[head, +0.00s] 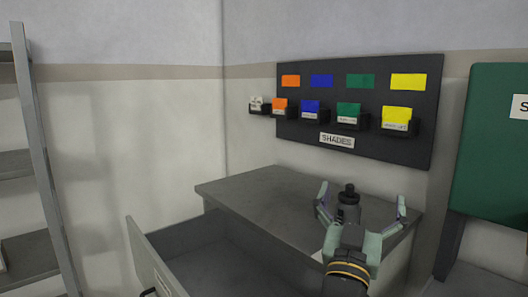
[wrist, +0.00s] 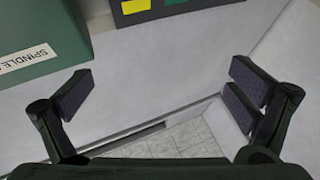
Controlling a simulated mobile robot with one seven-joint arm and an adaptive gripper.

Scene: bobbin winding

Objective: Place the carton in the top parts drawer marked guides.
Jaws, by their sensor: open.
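An open drawer (head: 152,258) juts out of a grey cabinet at the lower left of the head view. Its front carries a dark handle and a pale label that I cannot read. The visible part of its inside is bare. My gripper (head: 360,205) is open and empty, right of the drawer and over the right part of the cabinet top. In the wrist view my gripper (wrist: 162,95) has its fingers wide apart with nothing between them. I cannot make out a carton in either view.
A green panel (head: 492,140) stands at the right; a green SPINDLE-marked surface (wrist: 40,30) shows in the wrist view. A grey shelf rack (head: 45,140) stands left.

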